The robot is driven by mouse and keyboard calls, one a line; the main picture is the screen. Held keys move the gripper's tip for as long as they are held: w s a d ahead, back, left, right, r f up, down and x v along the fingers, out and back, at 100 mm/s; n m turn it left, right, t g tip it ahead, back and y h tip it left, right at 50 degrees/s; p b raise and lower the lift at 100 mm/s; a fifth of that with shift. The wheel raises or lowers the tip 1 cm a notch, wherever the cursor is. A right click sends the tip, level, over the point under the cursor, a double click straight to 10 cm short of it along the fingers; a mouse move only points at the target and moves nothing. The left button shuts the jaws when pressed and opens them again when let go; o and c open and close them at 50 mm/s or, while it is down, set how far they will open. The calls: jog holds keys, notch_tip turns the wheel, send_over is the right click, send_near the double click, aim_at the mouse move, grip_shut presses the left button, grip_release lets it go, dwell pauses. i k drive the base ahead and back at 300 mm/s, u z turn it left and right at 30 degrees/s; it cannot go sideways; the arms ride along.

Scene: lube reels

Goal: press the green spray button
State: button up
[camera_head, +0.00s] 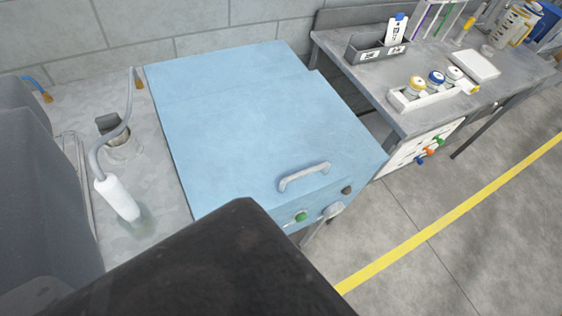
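A green button (301,217) sits on the front face of a light blue cabinet (235,110), low in the middle of the picture. The cabinet has a grey bar handle (304,176) near its front edge and a small dark knob (346,190) to the right of the button. A large dark block, seemingly part of my own arm, fills the bottom middle, just left of and below the button. My gripper's fingers cannot be made out, so I cannot tell whether they touch anything.
A grey workbench (430,110) at the right holds a white tray (432,98) of capped bottles and a dark grey box (372,53). A white nozzle on a grey hose (118,198) lies left of the cabinet. Open floor with a yellow line (455,213) lies at lower right.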

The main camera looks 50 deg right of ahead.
aim_at(302, 217)
jog(key=z, duration=0.1)
jog(key=k, duration=0.55)
jog(key=z, duration=0.75)
